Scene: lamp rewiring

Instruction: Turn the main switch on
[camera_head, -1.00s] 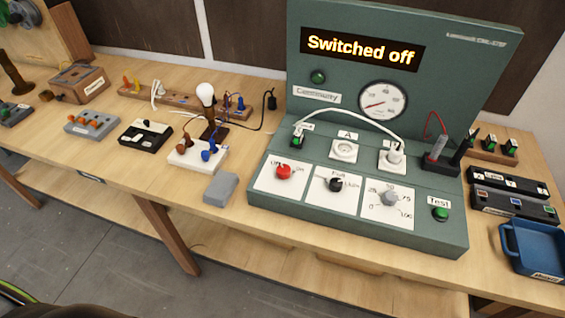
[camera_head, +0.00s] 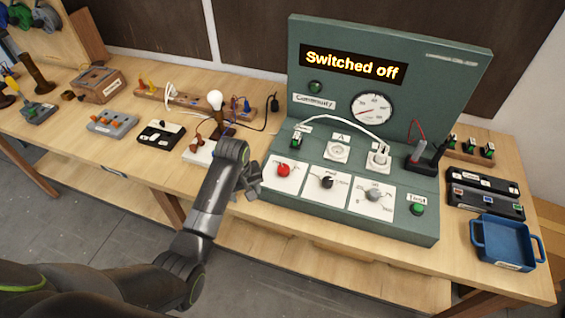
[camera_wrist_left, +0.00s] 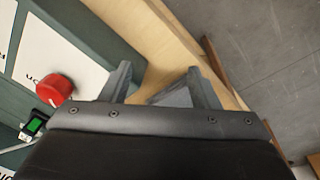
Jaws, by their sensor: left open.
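The main switch, a red knob (camera_head: 283,170) on a white plate, sits at the left front of the green test console (camera_head: 400,222). In the left wrist view the red knob (camera_wrist_left: 54,90) is at the left, outside my jaws. The console display (camera_head: 352,66) reads "Switched off". My left gripper (camera_head: 252,186) is just left of the red knob, by the console's front left corner. My right gripper is not in view.
A black knob (camera_head: 327,182), a grey dial (camera_head: 374,195) and a green Test button (camera_head: 417,208) sit right of the red knob. A white cable (camera_head: 350,121) arches over the console. A lamp bulb (camera_head: 215,99) stands behind my left arm. A blue tray (camera_head: 508,243) is at the right.

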